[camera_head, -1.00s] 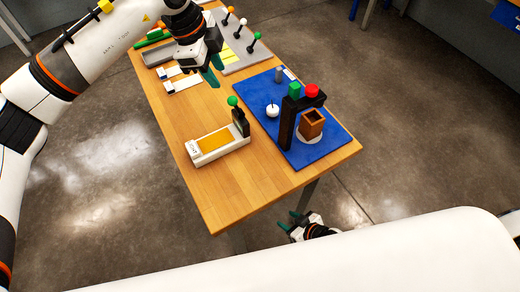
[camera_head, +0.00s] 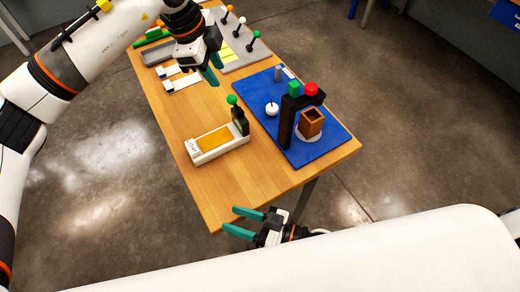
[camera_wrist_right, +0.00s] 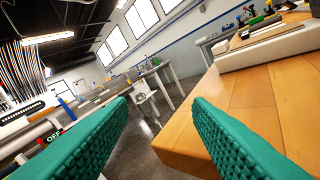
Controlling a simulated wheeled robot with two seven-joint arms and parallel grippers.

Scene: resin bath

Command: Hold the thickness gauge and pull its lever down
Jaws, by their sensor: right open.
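The device with a white base and yellow-orange pad (camera_head: 215,139) appears to be the thickness gauge. It sits on the wooden table's near part. Its lever, with a green ball knob (camera_head: 232,100), stands up by a black post at its right end. Its pale base shows at upper right in the right wrist view (camera_wrist_right: 270,47). My left gripper (camera_head: 212,72) looks open and empty above the table, beyond the gauge. My right gripper (camera_head: 229,220) is open and empty, just off the table's near edge and apart from the gauge; its green fingers fill the wrist view (camera_wrist_right: 160,100).
A blue mat (camera_head: 318,153) on the right holds a black stand (camera_head: 287,122) with green and red tops, a brown box (camera_head: 311,123) and a white knob (camera_head: 272,109). A grey panel (camera_head: 236,65) with ball-topped levers is behind. The wooden table (camera_head: 240,185) is bare before the gauge.

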